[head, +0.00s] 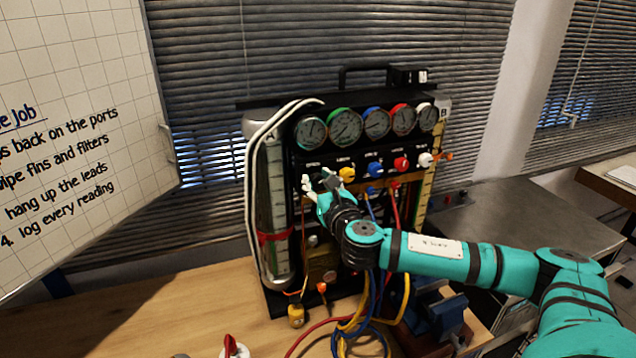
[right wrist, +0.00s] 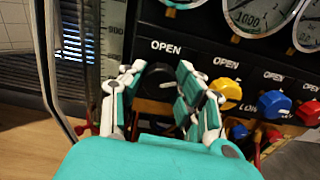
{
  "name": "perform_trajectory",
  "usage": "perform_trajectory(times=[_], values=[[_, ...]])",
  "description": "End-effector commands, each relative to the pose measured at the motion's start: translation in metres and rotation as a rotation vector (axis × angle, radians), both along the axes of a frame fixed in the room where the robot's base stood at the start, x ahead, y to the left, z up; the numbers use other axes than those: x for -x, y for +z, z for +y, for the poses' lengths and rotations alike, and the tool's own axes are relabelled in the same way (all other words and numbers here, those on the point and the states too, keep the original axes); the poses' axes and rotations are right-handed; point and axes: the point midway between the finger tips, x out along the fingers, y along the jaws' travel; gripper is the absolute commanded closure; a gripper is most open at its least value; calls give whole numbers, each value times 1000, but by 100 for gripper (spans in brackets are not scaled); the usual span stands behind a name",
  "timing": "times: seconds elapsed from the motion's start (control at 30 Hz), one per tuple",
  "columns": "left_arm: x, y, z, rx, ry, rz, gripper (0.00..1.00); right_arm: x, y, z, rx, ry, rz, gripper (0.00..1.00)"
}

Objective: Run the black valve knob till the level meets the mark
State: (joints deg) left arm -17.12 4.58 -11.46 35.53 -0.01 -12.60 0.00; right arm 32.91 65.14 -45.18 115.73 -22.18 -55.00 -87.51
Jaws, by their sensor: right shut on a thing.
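The black valve knob (right wrist: 158,88) sits under the left "OPEN" label on the black panel. In the head view my right gripper (head: 322,184) is at the left end of the knob row, and the black knob cannot be made out there. A sight tube with a scale (head: 277,185) stands at the panel's left side; its scale also shows in the right wrist view (right wrist: 113,42). The level and the mark cannot be read. My left gripper is not in view.
Several round gauges (head: 345,125) line the panel top. Yellow (head: 347,174), blue (head: 375,169), red (head: 401,163) and white (head: 425,160) knobs sit right of my gripper. Coloured hoses (head: 365,315) hang below onto the wooden bench (head: 190,315). The bench's left part is mostly clear.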

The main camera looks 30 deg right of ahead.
Motion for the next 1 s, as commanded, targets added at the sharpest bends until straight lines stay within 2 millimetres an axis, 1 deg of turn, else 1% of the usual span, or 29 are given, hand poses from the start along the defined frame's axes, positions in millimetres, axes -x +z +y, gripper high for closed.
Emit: perform_trajectory(times=[0.03, 0.2, 0.3, 0.4, 0.6, 0.63, 0.8, 1.0], values=[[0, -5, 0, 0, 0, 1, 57, 0, -3, 0, -57, -1, -15, 100], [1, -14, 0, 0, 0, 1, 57, 0, -3, 0, -308, -2, -76, 100], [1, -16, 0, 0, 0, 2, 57, 0, -1, 0, -397, -1, -97, 100], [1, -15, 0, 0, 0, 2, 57, 0, 1, 0, -423, -1, -103, 100], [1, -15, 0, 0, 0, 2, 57, 0, 1, -1, -420, -1, -103, 100], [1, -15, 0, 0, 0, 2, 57, 0, 1, -1, -420, -1, -103, 66], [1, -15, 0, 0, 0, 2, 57, 0, 1, 0, -418, -1, -102, 45], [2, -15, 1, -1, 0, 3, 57, 0, 0, 0, -417, -1, -102, 45]])
